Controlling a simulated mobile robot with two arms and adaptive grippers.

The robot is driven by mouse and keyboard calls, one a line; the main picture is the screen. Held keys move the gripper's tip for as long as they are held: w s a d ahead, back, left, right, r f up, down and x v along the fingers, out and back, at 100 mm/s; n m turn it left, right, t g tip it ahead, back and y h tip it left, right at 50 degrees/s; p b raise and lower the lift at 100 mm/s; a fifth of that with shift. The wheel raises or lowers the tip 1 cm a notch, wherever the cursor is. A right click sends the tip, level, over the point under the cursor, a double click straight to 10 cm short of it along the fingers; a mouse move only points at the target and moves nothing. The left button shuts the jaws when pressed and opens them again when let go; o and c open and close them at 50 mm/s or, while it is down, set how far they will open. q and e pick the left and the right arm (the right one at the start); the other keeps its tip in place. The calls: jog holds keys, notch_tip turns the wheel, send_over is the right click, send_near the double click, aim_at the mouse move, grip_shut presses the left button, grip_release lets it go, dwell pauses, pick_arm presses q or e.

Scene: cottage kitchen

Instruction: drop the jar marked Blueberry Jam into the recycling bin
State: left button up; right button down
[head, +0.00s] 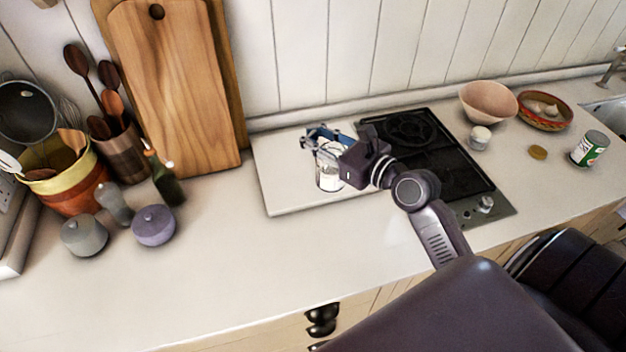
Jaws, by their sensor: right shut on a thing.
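A glass jar with a pale label (329,170) is at the white board on the counter, left of the hob. Its label is too small to read, so I cannot confirm Blueberry Jam. My right gripper (322,142) comes in from the right and is shut on the jar near its top. The jar is upright; I cannot tell whether its base touches the board. My left gripper is not in view. No recycling bin shows.
The white board (285,190) lies beside the black hob (437,160). A pink bowl (487,103) and a tin (590,148) stand right. The front counter is clear.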

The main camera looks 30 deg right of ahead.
jog(key=shift+f+b, duration=2.75)
jog(key=shift+f, duration=4.35)
jog(key=shift+f, duration=0.2)
jog(key=c, duration=1.6)
grip_release()
jog(key=shift+r, duration=0.25)
